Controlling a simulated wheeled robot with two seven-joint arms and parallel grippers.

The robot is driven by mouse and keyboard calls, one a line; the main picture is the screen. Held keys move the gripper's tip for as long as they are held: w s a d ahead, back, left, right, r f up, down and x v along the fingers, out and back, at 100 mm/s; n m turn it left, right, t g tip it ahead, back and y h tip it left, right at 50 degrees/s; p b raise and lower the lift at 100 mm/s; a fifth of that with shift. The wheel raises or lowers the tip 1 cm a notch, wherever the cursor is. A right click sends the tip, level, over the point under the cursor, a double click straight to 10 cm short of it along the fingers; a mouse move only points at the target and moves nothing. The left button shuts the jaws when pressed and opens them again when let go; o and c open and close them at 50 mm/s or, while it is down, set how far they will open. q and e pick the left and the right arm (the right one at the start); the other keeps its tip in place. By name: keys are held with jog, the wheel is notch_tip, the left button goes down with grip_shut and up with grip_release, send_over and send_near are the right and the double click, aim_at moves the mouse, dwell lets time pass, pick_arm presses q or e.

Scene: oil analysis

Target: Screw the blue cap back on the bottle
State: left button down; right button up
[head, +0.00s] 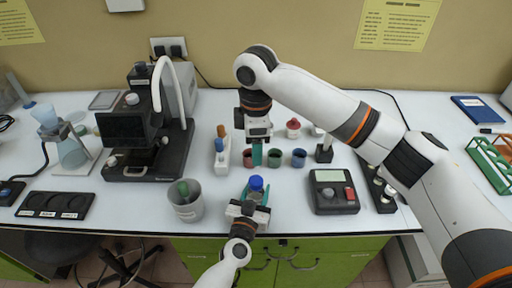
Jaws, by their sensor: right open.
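The blue cap (256,183) sits at the top of the bottle (255,195) near the table's front edge; I cannot tell how tightly it is seated. The bottle is mostly hidden by the cap and my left gripper (255,194). The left gripper's teal fingers are on both sides of the bottle and hold it. My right gripper (257,156) points down behind and above the cap, apart from it. It is open and empty, with its fingers seen nearly edge-on.
A grey beaker (186,208) with a green item stands left of the bottle. A microscope (140,135) is behind it. A white rack (222,158), small jars (298,158) and a black device (333,192) stand behind and to the right. The front table right of the bottle is clear.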

pick_arm(q)
jog(key=c, duration=0.7)
grip_release()
jog(key=v, duration=1.2)
